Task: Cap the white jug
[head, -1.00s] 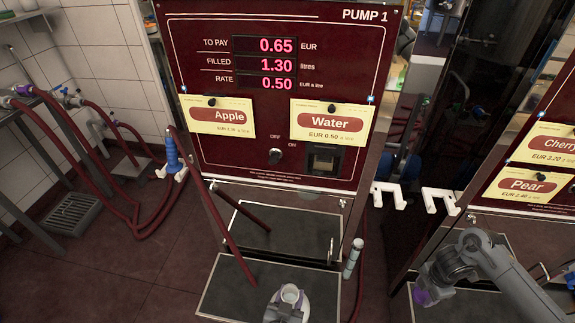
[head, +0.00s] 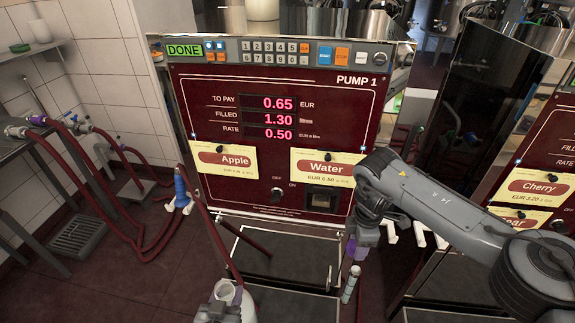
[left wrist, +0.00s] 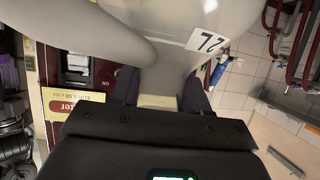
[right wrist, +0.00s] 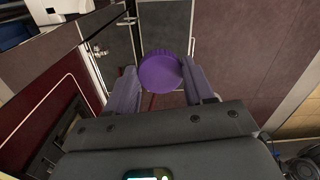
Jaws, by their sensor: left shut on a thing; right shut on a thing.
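The white jug (head: 248,307) is at the bottom of the head view, partly cut off, with its open neck up. My left gripper (left wrist: 158,100) is shut on the jug's handle. A round purple cap (right wrist: 162,71) is between the fingers of my right gripper (right wrist: 172,80), which is shut on it. In the head view my right gripper (head: 353,250) is in front of Pump 1, to the right of and above the jug, apart from it.
Pump 1 (head: 225,110) stands ahead, its display lit and its panel reading DONE. Its tray (head: 285,305) is to the right of the jug. A blue nozzle (head: 181,187) hangs at the left with red hoses. White hooks (head: 420,235) are on the right.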

